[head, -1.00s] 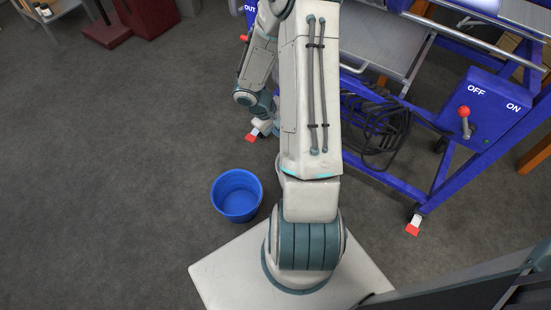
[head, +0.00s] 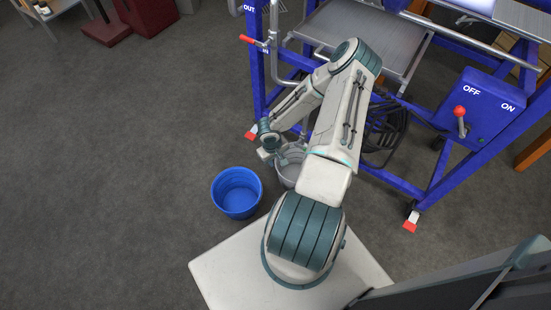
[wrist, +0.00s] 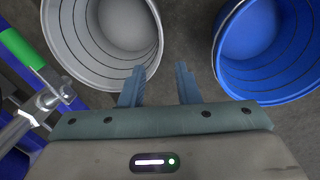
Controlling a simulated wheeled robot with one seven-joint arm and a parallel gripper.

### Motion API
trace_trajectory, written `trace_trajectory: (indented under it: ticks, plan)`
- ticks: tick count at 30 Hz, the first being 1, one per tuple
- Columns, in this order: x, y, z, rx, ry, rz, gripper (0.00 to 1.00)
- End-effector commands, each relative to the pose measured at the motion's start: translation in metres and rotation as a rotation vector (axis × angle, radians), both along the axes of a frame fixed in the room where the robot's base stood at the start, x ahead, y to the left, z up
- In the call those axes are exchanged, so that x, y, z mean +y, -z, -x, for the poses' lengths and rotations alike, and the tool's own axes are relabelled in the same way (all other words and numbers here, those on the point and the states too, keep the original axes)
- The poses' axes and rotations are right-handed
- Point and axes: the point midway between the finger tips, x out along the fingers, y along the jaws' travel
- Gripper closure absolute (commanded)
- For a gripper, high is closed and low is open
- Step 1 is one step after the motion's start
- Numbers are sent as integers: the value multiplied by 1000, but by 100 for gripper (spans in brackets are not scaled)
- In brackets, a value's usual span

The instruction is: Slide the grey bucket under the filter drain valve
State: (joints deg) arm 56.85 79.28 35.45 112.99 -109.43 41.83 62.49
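The grey bucket (head: 287,174) stands upright on the floor in front of the blue filter frame, partly hidden by my arm in the head view. In the wrist view the grey bucket (wrist: 72,32) is at the upper left and looks empty. My gripper (wrist: 160,74) is open, its fingers apart with nothing seen between them. The left finger overlaps the bucket's near right rim in the picture; I cannot tell whether they touch. A green-handled valve (wrist: 22,48) with a metal pipe is left of the bucket in the wrist view. Whether it is the drain valve is unclear.
A blue bucket (head: 237,192) stands just left of the grey one, and shows at right in the wrist view (wrist: 268,45). A red-handled valve (head: 256,42) is near the OUT label. A switch box (head: 485,112) and coiled hose (head: 383,130) are right.

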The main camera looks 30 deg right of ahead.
Motion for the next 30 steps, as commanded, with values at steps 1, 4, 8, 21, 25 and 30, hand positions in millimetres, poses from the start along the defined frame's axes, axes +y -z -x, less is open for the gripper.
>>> trace_trajectory:
  ticks: [1, 4, 8, 21, 25, 30]
  plan:
    - [0, 0, 0, 0, 0, 0, 71]
    - [0, 0, 0, 1, 0, 1, 71]
    - [-1, 8, 0, 2, 0, 0, 71]
    - [-10, 88, 1, 4, 3, -1, 71]
    - [-13, 110, 1, 2, 2, 0, 71]
    - [-16, 130, 1, 2, 1, 0, 71]
